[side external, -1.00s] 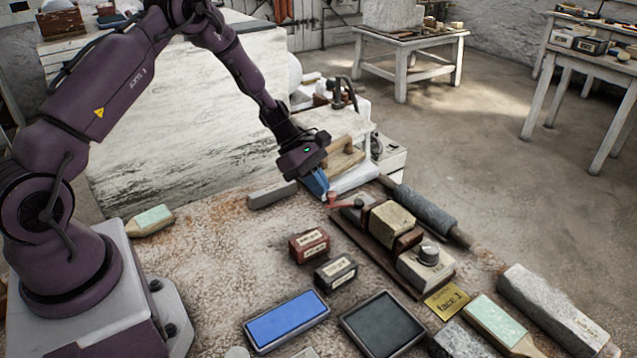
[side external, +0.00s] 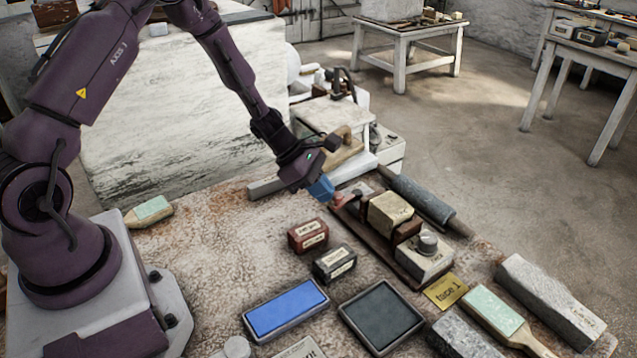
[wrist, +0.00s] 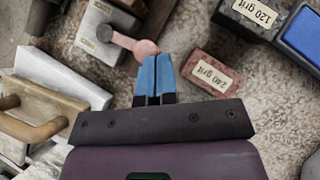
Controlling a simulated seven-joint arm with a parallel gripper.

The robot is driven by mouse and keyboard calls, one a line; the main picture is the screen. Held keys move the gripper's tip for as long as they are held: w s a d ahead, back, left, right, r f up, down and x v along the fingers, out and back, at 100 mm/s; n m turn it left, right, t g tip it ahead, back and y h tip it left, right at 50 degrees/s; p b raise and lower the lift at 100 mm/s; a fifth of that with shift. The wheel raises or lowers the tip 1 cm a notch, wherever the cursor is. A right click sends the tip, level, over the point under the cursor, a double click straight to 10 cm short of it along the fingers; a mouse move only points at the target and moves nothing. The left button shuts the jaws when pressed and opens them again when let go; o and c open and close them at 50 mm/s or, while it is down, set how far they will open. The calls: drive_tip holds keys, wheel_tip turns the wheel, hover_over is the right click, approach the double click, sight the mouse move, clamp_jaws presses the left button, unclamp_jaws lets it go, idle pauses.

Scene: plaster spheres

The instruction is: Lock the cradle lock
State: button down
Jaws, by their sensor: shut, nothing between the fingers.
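The cradle (side external: 372,232) is a long brown base holding pale blocks, lying on the worktable right of centre. Its lock is a small lever with a pinkish-red knob (side external: 338,200) at the far end.
A red 240 grit block (wrist: 210,75) and a dark 120 grit block (wrist: 248,18) lie near the cradle. A wooden-handled float (wrist: 35,125) is close to my gripper. A grey cylinder (side external: 420,203) lies behind the cradle. A blue stone (side external: 286,309) lies in front.

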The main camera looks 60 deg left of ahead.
drive_tip(key=shift+w+d, duration=0.15)
drive_tip(key=shift+d, duration=1.4)
drive_tip(key=shift+w, duration=0.15)
idle(0.9)
drive_tip(key=shift+w+a, duration=0.55)
drive_tip(key=shift+a, duration=0.25)
drive_tip(key=shift+s+a, duration=0.1)
drive_tip(key=shift+s, duration=0.3)
drive_tip(key=s, duration=0.3)
drive_tip(key=shift+a+r, duration=0.2)
drive_tip(key=shift+r, duration=0.15)
drive_tip(key=s+a+r, duration=0.2)
drive_tip(key=s+r, duration=0.4)
drive_tip(key=r, duration=0.1)
drive_tip(key=shift+s+r, duration=0.15)
drive_tip(key=shift+r, duration=0.2)
